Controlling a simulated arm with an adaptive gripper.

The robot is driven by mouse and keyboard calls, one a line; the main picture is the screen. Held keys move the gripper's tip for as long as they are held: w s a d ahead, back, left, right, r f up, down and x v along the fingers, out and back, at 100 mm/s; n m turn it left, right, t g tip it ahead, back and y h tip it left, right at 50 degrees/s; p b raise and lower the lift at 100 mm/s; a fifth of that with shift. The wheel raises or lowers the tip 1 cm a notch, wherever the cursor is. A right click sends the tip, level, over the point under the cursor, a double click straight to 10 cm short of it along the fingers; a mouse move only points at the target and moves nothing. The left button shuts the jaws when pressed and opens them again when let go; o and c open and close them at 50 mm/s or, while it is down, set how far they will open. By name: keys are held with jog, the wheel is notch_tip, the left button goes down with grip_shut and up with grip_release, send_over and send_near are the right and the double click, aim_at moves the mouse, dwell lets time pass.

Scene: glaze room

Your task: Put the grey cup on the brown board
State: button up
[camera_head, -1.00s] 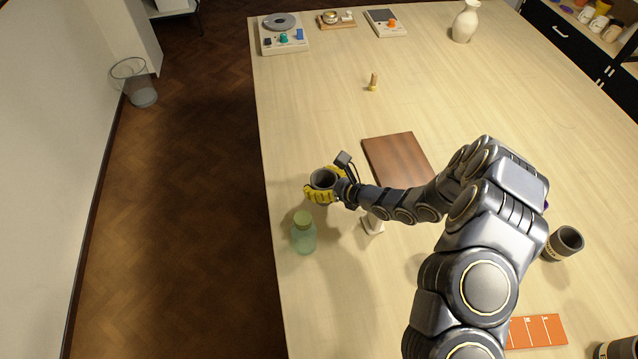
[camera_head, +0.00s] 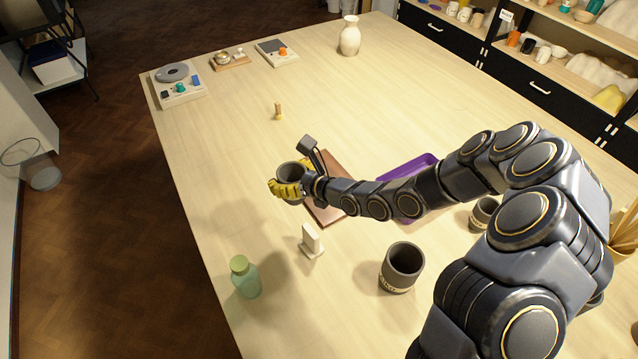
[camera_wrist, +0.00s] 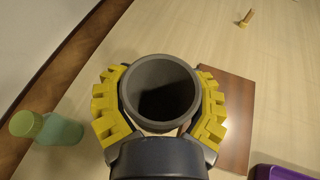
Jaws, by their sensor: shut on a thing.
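The grey cup (camera_head: 291,171) is upright between the yellow fingers of my gripper (camera_head: 288,188), which is shut around it. In the wrist view the cup (camera_wrist: 159,92) shows its dark open mouth, with a yellow finger on each side. The brown board (camera_head: 327,208) lies flat on the table, partly hidden by my arm and the cup. In the wrist view the board (camera_wrist: 232,112) is to the right of the cup. The cup appears to be above the table, near the board's left edge; its exact height is unclear.
A green bottle (camera_head: 246,278) and a white stand-like object (camera_head: 311,241) are nearer the front. Another dark grey cup (camera_head: 402,267) stands right of them. A purple tray (camera_head: 412,172) lies right of the board, partly behind my arm. A small peg (camera_head: 279,112) stands farther back.

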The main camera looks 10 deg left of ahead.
jog(key=w+d+r+m+t+h, duration=0.2)
jog(key=d+m+t, duration=0.2)
jog(key=d, duration=0.5)
jog(key=w+a+f, duration=0.1)
jog(key=w+f, duration=0.2)
jog(key=w, duration=0.1)
jog(key=w+a+f, duration=0.2)
jog(key=w+f, duration=0.1)
jog(key=w, duration=0.1)
jog(key=w+a+f, duration=0.2)
jog(key=w+f, duration=0.1)
jog(key=w, duration=0.1)
jog(key=shift+w+a+f, duration=0.1)
jog(key=shift+w+a, duration=0.1)
jog(key=shift+w, duration=0.1)
jog(key=shift+w+a+f, duration=0.15)
jog(key=shift+f, duration=1.6)
jog(key=shift+f, duration=0.15)
jog(key=o, duration=1.3)
jog(key=shift+c, duration=0.2)
